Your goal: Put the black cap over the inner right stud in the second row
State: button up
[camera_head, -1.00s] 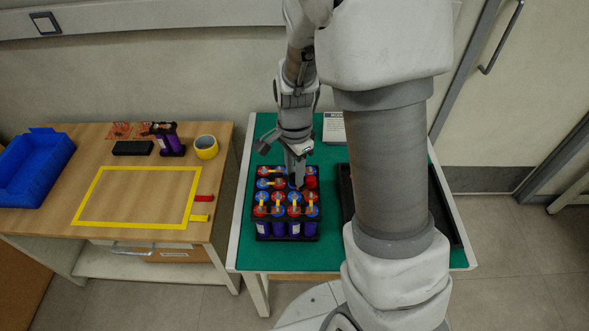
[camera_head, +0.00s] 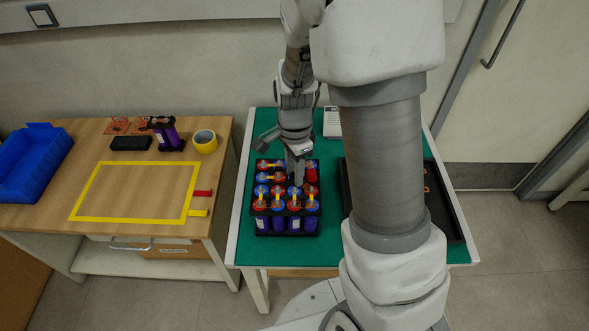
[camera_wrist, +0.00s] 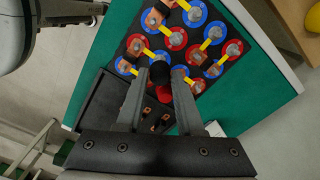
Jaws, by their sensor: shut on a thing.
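The battery pack (camera_head: 287,225) stands on the green table, its cells topped with red and blue rings, metal studs and yellow-and-copper bars. My gripper (camera_head: 297,183) points down over the pack's middle right. In the wrist view my gripper (camera_wrist: 160,77) is shut on the black cap (camera_wrist: 160,71), whose round dark top shows between the fingertips. The cap is at the pack's inner studs. The stud under it is hidden, so I cannot tell whether the cap is seated on it. In the head view the fingers hide the cap.
A black tray (camera_head: 447,203) with copper pieces lies right of the pack, partly behind my arm. A wooden bench at left holds a yellow-taped area, a blue bin (camera_head: 30,165), a yellow tape roll (camera_head: 204,141) and another purple cell holder (camera_head: 166,136).

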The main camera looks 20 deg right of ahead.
aim_at(295, 187)
jog(key=shift+f+b, duration=1.15)
jog(key=shift+f, duration=0.55)
grip_shut()
jog(key=shift+f, duration=0.2)
jog(key=o, duration=1.1)
grip_release()
jog(key=shift+r, duration=0.15)
notch_tip(295, 187, up, 6)
jog(key=p, duration=0.5)
